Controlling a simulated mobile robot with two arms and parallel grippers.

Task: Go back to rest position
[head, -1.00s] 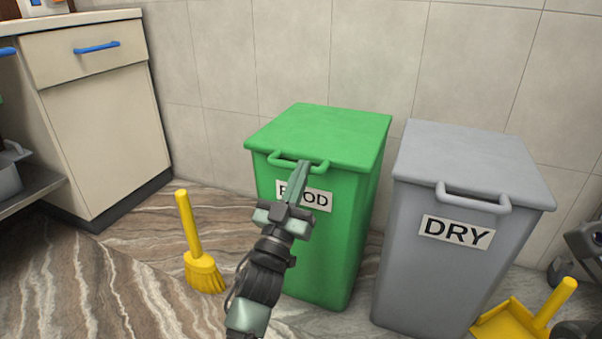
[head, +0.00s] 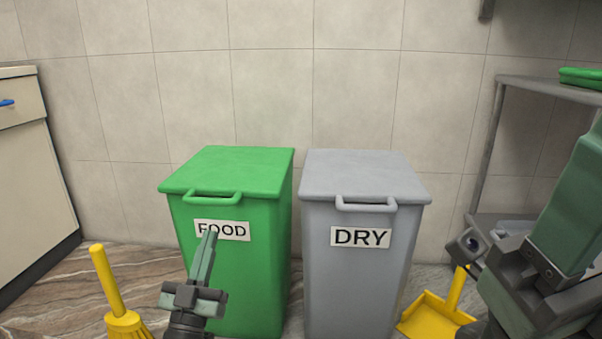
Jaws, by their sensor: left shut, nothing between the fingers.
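My left gripper (head: 207,258) is shut and empty, pointing up in front of the green FOOD bin (head: 235,280). Its fingertips overlap the lower part of the FOOD label in the picture; I cannot tell the gap to the bin. The bin's lid is down, with its handle at the front. My right arm shows at the right edge, with a wrist and camera part in front of the shelf unit. The fingers of my right gripper are not visible.
A grey DRY bin (head: 357,285) stands right of the green bin, lid down. A yellow broom (head: 110,285) stands left and a yellow dustpan (head: 436,312) lies right. A cabinet (head: 32,170) is at far left, a metal shelf (head: 540,88) at right.

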